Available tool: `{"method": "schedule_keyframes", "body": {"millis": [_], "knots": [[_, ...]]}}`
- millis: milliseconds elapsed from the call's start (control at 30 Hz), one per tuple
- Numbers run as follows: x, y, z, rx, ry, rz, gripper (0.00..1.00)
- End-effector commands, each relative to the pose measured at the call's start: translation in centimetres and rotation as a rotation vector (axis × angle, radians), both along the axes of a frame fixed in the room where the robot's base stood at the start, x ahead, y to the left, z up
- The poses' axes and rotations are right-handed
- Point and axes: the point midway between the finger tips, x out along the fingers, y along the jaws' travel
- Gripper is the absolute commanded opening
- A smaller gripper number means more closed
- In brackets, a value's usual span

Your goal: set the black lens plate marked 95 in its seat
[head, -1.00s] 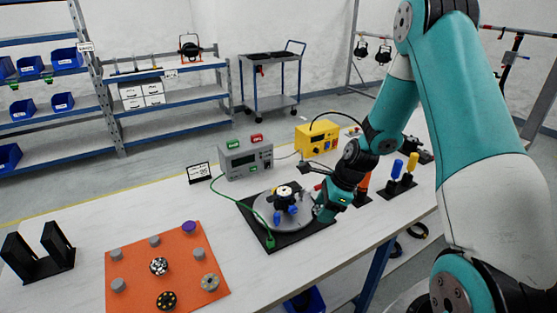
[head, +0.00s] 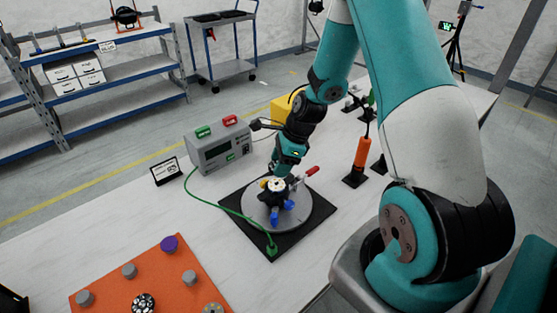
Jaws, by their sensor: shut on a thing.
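My gripper (head: 283,176) points down beside the black can unit (head: 276,196), at its far right side. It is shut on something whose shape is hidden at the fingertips. The can unit has a pale top face with dark spots and blue knobs, and sits on a round grey turntable (head: 304,217) over a black base. I cannot make out a plate marked 95 or read any mark. A dark, spotted disc (head: 143,303) stands on the orange mat (head: 104,288) at lower left. Whether the can's seat is filled is unclear.
A red handle (head: 312,171) sticks up close right of the gripper. A grey meter box (head: 220,147) stands behind, and its green cable (head: 209,204) runs to the black base. An orange-handled tool (head: 361,153) stands at right. White tabletop is clear between mat and turntable.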

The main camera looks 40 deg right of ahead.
Motion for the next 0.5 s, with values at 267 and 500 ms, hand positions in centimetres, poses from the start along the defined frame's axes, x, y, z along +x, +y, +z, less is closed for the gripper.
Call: {"method": "schedule_keyframes", "body": {"millis": [267,500], "knots": [[0.0,-0.1,-2.9,0.000,0.001,-0.002,0.29],[-0.1,-0.2,-4.7,0.000,0.001,-0.004,0.29]]}}
